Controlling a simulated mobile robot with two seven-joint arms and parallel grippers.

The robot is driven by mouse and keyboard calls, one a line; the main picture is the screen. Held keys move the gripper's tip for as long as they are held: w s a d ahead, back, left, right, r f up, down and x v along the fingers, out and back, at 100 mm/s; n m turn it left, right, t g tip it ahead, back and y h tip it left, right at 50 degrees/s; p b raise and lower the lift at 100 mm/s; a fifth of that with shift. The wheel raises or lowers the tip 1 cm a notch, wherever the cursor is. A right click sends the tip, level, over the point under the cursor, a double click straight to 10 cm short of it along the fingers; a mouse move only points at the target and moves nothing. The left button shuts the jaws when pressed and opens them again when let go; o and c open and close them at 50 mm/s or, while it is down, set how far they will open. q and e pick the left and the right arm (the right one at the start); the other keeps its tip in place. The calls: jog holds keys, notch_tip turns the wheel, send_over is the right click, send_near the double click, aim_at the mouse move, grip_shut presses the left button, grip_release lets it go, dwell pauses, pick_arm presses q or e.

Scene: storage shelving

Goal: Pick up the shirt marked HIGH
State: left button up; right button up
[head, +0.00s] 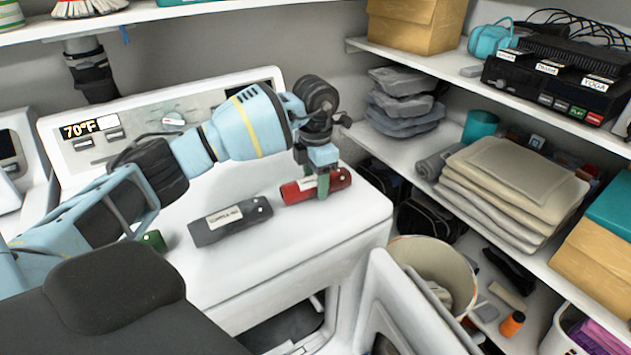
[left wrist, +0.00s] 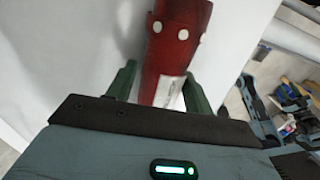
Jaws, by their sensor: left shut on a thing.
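A rolled red shirt (head: 298,191) lies on the white machine's top. Its pale label is partly covered by my gripper and I cannot read it. My left gripper (head: 322,185) points down and is shut on this red shirt. In the left wrist view the red shirt (left wrist: 178,40), with white round buttons, sits between the two green fingers of my left gripper (left wrist: 160,90). A rolled dark grey shirt (head: 230,221) with a white label, its words too small to read surely, lies to the left. A rolled green one (head: 153,240) is mostly hidden behind my arm. My right gripper is not in view.
The machine's top (head: 345,215) is clear at its front right. Its control panel (head: 150,125) rises behind my arm. An open white door (head: 400,300) and a bucket (head: 440,262) stand at the right front. Shelves with folded cloths (head: 515,175) fill the right side.

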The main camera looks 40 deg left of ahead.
pick_arm(q)
jog(key=shift+r, duration=0.55)
notch_tip(320, 180, up, 2)
jog(key=shift+r, duration=0.1)
jog(key=s+d, duration=0.2)
jog(key=d, duration=0.5)
jog(key=s+d+r+b, duration=0.1)
jog(key=s+d, duration=0.2)
jog(key=d, duration=0.5)
jog(key=shift+s+r, duration=0.25)
jog(key=shift+r, duration=0.05)
